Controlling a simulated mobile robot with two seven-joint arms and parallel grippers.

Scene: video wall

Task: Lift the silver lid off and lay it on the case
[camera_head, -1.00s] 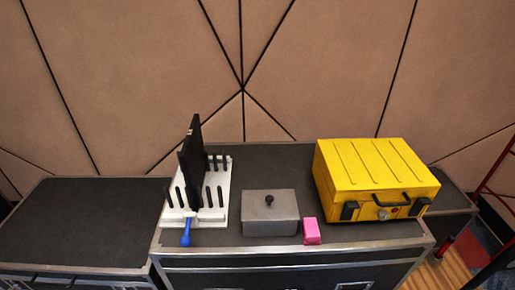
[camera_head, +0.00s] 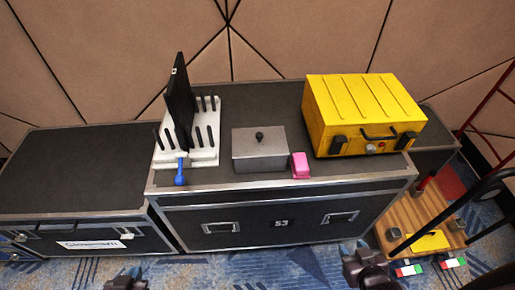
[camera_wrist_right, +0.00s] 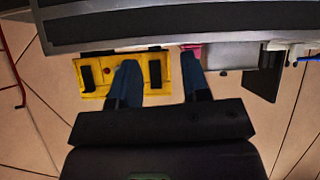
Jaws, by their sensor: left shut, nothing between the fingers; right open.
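The silver lid (camera_head: 258,136) with a small black knob sits on a silver box (camera_head: 260,162) on top of the black flight case (camera_head: 290,187). The box also shows in the right wrist view (camera_wrist_right: 231,56). My left gripper (camera_head: 127,280) is at the bottom edge of the head view, in front of the case and well short of the lid; it is shut and empty. My right gripper (camera_head: 360,252) is low in front of the case, below its top. In the right wrist view its two fingers (camera_wrist_right: 158,80) stand apart with nothing held.
A pink block (camera_head: 300,165) stands just right of the box. A yellow case (camera_head: 362,112) is further right. A white pegged rack (camera_head: 203,155) with a black panel and a blue-handled tool (camera_head: 180,174) is left. The case top has bare room behind the box.

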